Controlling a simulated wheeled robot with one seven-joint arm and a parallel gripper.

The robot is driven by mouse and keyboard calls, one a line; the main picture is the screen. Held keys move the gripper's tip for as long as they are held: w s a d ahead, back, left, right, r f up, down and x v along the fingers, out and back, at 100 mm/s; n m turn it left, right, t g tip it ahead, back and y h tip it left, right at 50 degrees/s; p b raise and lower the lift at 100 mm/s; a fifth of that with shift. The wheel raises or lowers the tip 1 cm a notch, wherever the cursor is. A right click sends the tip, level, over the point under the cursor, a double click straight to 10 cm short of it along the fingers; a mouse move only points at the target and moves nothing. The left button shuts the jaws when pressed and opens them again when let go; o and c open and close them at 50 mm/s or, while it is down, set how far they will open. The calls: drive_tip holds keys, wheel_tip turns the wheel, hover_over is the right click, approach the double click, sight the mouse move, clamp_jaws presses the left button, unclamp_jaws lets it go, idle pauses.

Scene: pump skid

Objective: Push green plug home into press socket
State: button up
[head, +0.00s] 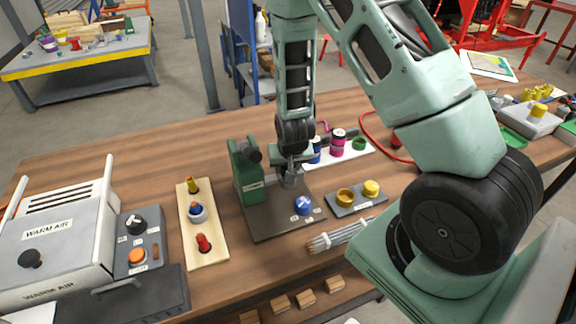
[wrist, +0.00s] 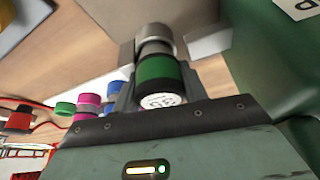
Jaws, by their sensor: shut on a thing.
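My gripper (head: 291,161) is at the press, over its dark base plate (head: 262,222) and just right of its green upright (head: 246,176). In the wrist view the green plug (wrist: 156,72) is between my fingers, with a green band, dark ends and a white marked end face toward the camera. My gripper is shut on it. A grey metal cylinder, which looks like the press socket (wrist: 155,38), is in line with the plug's far end. They look close or touching; I cannot tell how deep the plug sits. In the head view my gripper hides the plug.
A blue knob (head: 303,205) stands on the base plate's front right. A white strip with blue, magenta and green pieces (head: 338,147) is behind. A wooden board with coloured pegs (head: 204,235) is left.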

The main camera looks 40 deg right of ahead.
drive_tip(key=shift+f, duration=0.1)
drive_tip(key=o, duration=1.2)
drive_tip(key=p+v, duration=0.3)
drive_tip(key=v, duration=1.4)
drive_tip(key=shift+a, duration=0.1)
